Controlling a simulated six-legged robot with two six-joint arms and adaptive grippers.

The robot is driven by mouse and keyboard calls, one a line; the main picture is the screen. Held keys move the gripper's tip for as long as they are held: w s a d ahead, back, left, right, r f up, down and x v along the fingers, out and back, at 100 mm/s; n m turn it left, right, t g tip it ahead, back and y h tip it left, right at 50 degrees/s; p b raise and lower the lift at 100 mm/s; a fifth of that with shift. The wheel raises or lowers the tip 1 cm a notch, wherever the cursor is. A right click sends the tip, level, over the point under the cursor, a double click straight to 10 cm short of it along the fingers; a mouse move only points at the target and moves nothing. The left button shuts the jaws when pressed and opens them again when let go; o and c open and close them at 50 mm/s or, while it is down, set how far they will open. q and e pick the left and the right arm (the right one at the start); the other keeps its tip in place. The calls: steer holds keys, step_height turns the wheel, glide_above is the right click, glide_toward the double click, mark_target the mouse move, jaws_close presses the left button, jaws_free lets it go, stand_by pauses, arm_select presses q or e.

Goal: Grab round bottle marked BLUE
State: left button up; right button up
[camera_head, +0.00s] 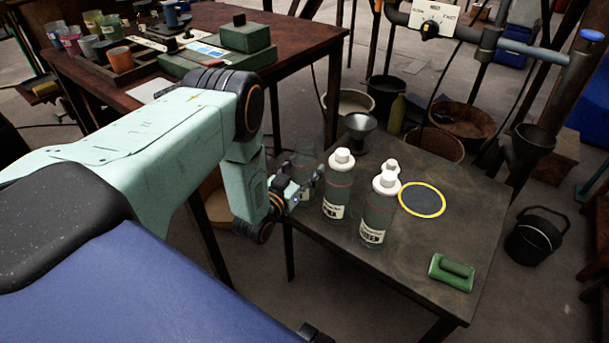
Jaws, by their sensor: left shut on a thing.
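My left gripper (308,187) is at the left edge of the small dark table (425,255). It is shut on a grey-green bottle (302,163), mostly hidden behind the gripper and arm; no marking on it can be read. Just right of the gripper stands an upright grey-green bottle (337,190) with a white cap and a pale label. Another such bottle (378,212) stands nearer, to its right. A further white cap (391,167) shows behind that one. The label text is too small to read, so I cannot tell which bottle is marked BLUE. My right gripper is not in view.
A yellow-rimmed dark disc (421,199) lies right of the bottles. A green block with a handle (452,271) lies near the table's front right corner. A metal funnel (360,128) is at the back left corner. A black bucket (536,236) stands on the floor at right.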

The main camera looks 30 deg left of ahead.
arm_select(q)
steer(key=shift+c, duration=0.7)
steer(key=shift+r, duration=0.1)
